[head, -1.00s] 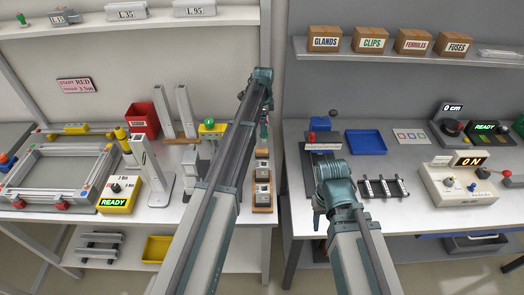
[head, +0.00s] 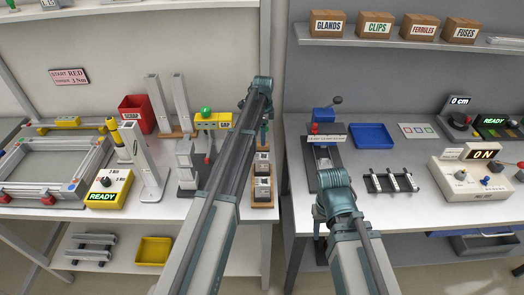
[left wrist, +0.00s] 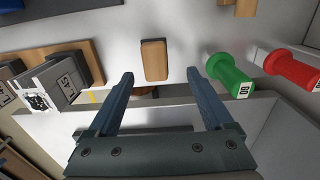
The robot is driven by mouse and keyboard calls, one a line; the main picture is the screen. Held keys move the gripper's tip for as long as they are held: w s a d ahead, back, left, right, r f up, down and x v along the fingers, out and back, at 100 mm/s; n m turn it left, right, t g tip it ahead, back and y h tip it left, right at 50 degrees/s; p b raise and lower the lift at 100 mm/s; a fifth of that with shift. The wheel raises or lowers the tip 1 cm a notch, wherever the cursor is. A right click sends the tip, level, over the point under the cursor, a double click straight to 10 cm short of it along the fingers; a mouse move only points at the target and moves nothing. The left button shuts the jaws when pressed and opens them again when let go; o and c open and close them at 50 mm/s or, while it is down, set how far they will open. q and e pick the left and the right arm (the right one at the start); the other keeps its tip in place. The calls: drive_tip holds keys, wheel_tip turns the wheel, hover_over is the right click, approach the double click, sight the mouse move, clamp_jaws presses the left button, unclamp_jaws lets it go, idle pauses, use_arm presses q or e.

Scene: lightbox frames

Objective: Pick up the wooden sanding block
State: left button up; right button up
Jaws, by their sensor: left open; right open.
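The wooden sanding block (left wrist: 154,58) lies on the pale bench in the left wrist view, a small brown block with rounded corners. My left gripper (left wrist: 160,84) is open there, its two dark fingers apart, and the block is just beyond the fingertips, roughly centred between them. Nothing is in the jaws. In the head view the left arm reaches over the bench gap and hides the block and its own fingertips. My right gripper (head: 320,225) hangs in front of the right bench, with its fingers mostly hidden by the arm.
A green gauge handle (left wrist: 230,74) and a red one (left wrist: 291,69) lie right of the block. Grey metal blocks (left wrist: 58,80) on a wooden base stand to its left. A blue tray (head: 371,136) and a slotted rack (head: 392,182) sit on the right bench.

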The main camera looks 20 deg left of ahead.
use_arm(q)
drive_tip(key=f+b, duration=0.5)
drive_tip(key=shift+s+a+f, duration=0.1)
drive_tip(key=shift+s+f, duration=0.05)
drive_tip(key=shift+s, duration=0.25)
clamp_jaws()
